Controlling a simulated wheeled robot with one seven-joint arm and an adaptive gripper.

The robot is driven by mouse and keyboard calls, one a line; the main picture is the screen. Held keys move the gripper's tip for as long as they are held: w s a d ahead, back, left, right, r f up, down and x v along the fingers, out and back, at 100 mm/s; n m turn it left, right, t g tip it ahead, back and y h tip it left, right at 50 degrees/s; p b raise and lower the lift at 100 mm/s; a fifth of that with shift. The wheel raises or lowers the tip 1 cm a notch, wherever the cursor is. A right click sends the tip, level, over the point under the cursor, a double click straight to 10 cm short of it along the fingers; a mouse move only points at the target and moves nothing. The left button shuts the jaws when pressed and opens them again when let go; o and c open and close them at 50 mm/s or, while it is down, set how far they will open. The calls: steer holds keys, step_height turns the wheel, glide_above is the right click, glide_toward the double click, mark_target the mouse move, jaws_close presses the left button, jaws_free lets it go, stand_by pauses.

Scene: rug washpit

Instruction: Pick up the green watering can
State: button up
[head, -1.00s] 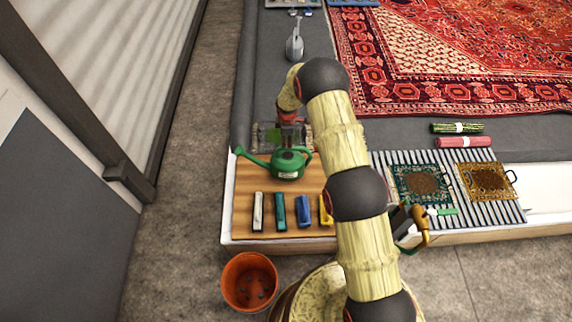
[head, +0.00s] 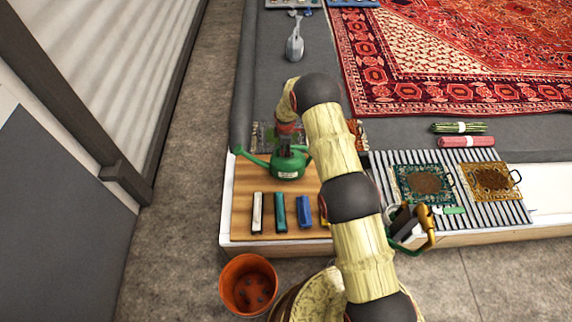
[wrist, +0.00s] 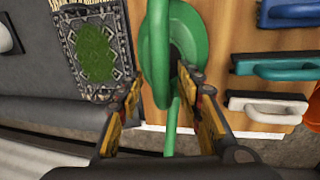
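The green watering can (head: 288,170) stands upright on the wooden board, its spout pointing left in the head view. In the wrist view the can (wrist: 188,45) is at top centre, with a green bar of it running down between my fingers. My gripper (head: 289,146) is right above the can in the head view. In the wrist view my gripper (wrist: 165,95) has its two fingers spread apart, one on each side of the green part. I see a gap on the left; whether the right finger touches the can I cannot tell.
Several coloured handled blocks, among them a white one (head: 257,212), a green one (head: 280,212) and a blue one (head: 304,211), lie on the wooden board (head: 243,190). A small patterned mat (wrist: 95,45) lies beside the can. An orange pot (head: 249,284) stands on the floor.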

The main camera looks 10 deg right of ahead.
steer(key=shift+c, duration=1.2)
jaws_close()
steer(key=shift+w+r, duration=0.1)
steer(key=shift+w, duration=0.05)
